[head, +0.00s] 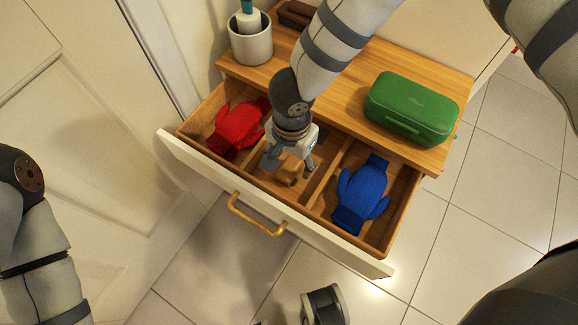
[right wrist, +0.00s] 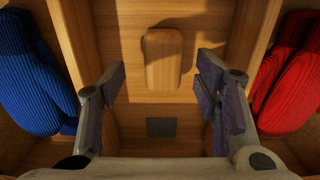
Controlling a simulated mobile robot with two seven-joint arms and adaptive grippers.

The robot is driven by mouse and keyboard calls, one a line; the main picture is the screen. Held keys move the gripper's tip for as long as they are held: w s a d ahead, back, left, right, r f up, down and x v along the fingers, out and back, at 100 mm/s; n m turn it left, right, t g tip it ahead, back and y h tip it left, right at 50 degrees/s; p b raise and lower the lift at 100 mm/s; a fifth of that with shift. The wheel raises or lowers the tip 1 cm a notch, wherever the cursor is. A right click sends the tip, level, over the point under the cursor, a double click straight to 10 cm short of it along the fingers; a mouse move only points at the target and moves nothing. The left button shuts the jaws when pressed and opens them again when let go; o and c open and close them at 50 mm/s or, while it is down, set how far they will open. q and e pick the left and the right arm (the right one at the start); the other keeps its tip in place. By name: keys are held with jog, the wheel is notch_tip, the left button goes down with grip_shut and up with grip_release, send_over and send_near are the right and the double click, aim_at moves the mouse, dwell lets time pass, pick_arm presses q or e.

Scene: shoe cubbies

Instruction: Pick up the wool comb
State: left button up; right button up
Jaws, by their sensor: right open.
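The wool comb looks like a small wooden block with rounded corners (right wrist: 163,57). It lies in the middle compartment of the open drawer (head: 262,227). In the head view only a small brown part of it (head: 289,179) shows beneath my right gripper (head: 288,165). My right gripper points down into that compartment, its fingers open and apart. In the right wrist view the open fingers (right wrist: 160,90) are empty, and the block is in the gap, towards the top of the picture. A grey and dark part at the bottom of the head view may belong to my left gripper; its fingers cannot be made out.
A red mitten (head: 237,127) lies in the left compartment and a blue mitten (head: 362,193) in the right one. Wooden dividers flank the middle compartment. A green box (head: 411,108) and a grey cup (head: 250,42) stand on the cabinet top. Open tiled floor lies in front.

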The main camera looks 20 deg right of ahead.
aim_at(290, 166)
notch_tip(290, 166, down, 3)
jog(key=shift+w+a+f, duration=0.1)
jog(key=shift+f, duration=0.1)
jog(key=c, duration=1.2)
jog(key=shift+r, duration=0.15)
jog(key=shift+c, duration=0.2)
